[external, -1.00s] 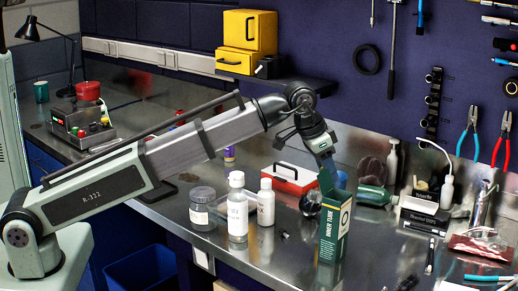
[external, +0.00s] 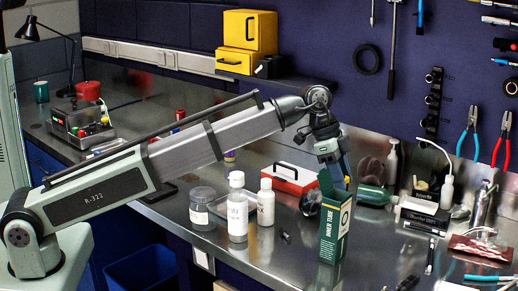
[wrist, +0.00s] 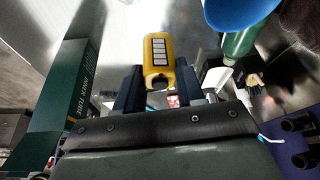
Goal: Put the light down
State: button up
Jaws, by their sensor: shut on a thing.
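My gripper (wrist: 158,78) is shut on a small yellow block with a white segmented panel (wrist: 159,58), which looks like the light. The block sits between the two dark fingers and sticks out past their tips. In the external view my gripper (external: 338,168) points down over the metal bench (external: 170,215), just behind the green inner tube box (external: 328,225).
The tall inner tube box stands upright close to my gripper and shows at left in the wrist view (wrist: 68,95). A green bottle (external: 374,195) lies to the right. White bottles (external: 237,215) and a red case (external: 294,180) stand to the left.

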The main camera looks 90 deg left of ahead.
jog(key=shift+f, duration=3.65)
jog(key=shift+f, duration=0.1)
jog(key=o, duration=1.1)
jog(key=v, duration=1.2)
jog(key=shift+o, duration=0.3)
jog(key=shift+a, duration=0.1)
